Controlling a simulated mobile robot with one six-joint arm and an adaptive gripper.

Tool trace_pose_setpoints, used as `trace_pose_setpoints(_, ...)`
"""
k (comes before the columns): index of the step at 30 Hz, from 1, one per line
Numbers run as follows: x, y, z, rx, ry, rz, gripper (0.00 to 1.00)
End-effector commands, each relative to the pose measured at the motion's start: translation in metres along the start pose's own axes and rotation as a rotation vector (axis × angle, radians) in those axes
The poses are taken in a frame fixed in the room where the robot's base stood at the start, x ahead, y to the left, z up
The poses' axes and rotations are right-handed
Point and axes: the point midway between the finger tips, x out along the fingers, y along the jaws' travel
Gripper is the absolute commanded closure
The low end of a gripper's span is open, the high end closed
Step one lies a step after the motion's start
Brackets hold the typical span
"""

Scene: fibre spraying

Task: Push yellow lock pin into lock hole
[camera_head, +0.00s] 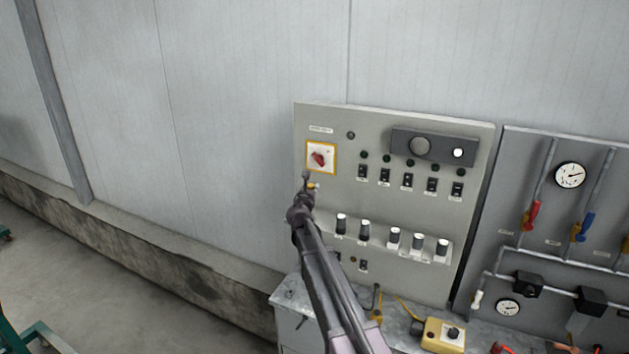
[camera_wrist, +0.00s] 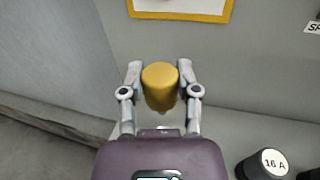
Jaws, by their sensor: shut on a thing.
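My gripper (camera_wrist: 160,95) is shut on the yellow lock pin (camera_wrist: 160,86), whose rounded yellow head shows between the two fingers in the wrist view. In the head view my gripper (camera_head: 308,182) is in front of the left side of the grey control panel, and a small bit of the yellow pin (camera_head: 313,186) shows by the fingertips. Just above is the red rotary switch (camera_head: 319,159) on its white plate with a yellow frame, whose lower edge (camera_wrist: 180,16) shows in the wrist view. The lock hole cannot be made out in either view.
The control panel (camera_head: 390,125) carries rows of black switches and several fuses (camera_head: 393,238) on a ledge at lower right. A yellow box (camera_head: 443,335) stands on the counter below. A pipe panel with gauges (camera_head: 570,176) is at right. Left of the panel is bare wall.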

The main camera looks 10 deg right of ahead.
Motion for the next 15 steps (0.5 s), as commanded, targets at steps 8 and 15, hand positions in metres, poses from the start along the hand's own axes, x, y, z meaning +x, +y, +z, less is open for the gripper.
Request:
trace_pose_setpoints(8,0.001,-0.003,0.0,0.0,0.0,-0.004,1.0)
trace_pose_setpoints(15,0.004,-0.011,0.0,0.0,0.0,-0.013,1.0)
